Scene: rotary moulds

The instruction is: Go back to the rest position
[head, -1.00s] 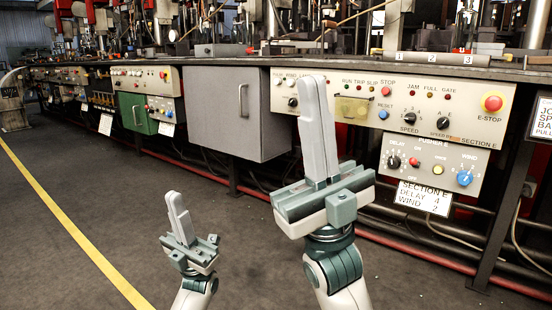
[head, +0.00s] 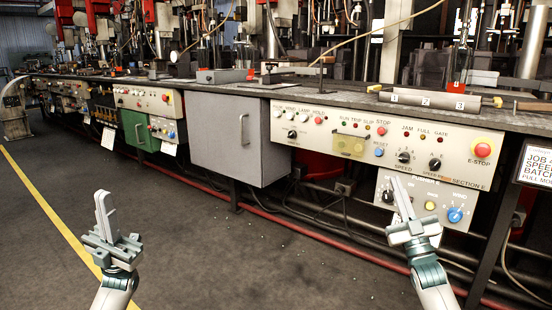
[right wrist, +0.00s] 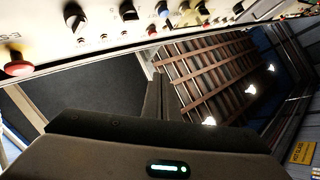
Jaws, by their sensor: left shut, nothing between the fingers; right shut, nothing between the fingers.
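My left gripper (head: 103,214) is at the lower left of the head view, fingers pointing up, shut and empty above the dark floor. My right gripper (head: 399,197) is at the lower right, in front of the lower pusher panel (head: 461,190) and hiding part of it. Its fingers are together with nothing between them. In the right wrist view the shut fingers (right wrist: 160,98) show at the middle, apart from the control panel along the top. I cannot tell the exact gap to the panel in the head view.
A long bench carries the control panel (head: 375,140) with knobs, lamps and the red E-stop button (head: 482,150). A grey cabinet (head: 237,138) and a green door (head: 137,130) sit to the left. A yellow line (head: 50,212) crosses the floor. The middle floor is clear.

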